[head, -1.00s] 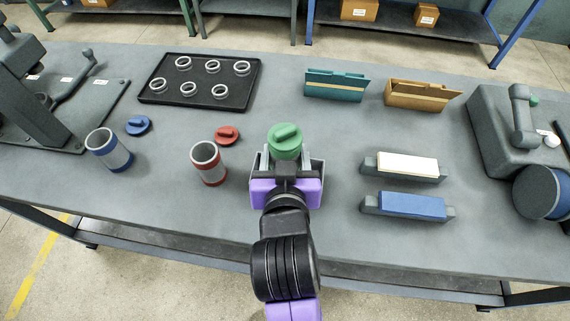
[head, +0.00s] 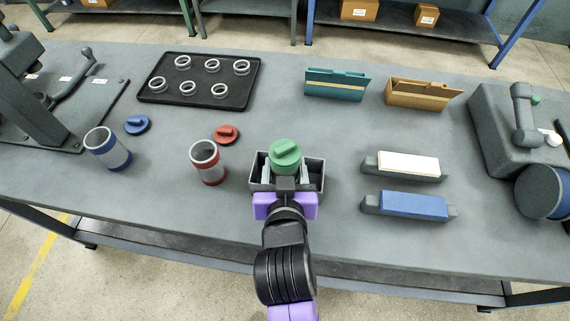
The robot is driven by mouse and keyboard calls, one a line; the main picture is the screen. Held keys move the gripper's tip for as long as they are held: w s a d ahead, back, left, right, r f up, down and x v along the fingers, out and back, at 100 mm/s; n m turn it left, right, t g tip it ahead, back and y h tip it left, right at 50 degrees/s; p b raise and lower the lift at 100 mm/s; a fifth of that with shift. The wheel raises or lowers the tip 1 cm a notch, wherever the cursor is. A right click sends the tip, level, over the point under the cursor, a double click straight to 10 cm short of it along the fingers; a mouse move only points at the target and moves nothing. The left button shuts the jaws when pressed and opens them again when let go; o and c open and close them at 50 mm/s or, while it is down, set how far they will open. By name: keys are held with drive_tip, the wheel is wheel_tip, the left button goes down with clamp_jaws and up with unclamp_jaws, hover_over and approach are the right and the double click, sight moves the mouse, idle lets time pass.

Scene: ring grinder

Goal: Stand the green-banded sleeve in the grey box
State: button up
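The green-banded sleeve is mostly hidden under its green knobbed cap (head: 285,154) and behind my gripper. The cap faces up, so the sleeve looks upright. My gripper (head: 286,168) has its fingers on either side of the sleeve, just below the cap, and appears shut on it. The grey box (head: 318,174) is around and beneath the sleeve, with its dark inside showing left and right of the fingers. Whether the sleeve touches the box floor is hidden.
A red-banded sleeve (head: 208,163) stands close left of the box, with a red cap (head: 227,134) behind it. A blue-banded sleeve (head: 107,149) and blue cap (head: 137,125) are farther left. A white block (head: 408,165) and blue block (head: 413,204) lie in holders on the right.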

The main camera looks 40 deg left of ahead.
drive_tip(key=shift+f, duration=0.15)
drive_tip(key=o, duration=1)
drive_tip(key=shift+r+p, duration=0.3)
drive_tip(key=shift+r, duration=0.25)
drive_tip(key=v, duration=1.2)
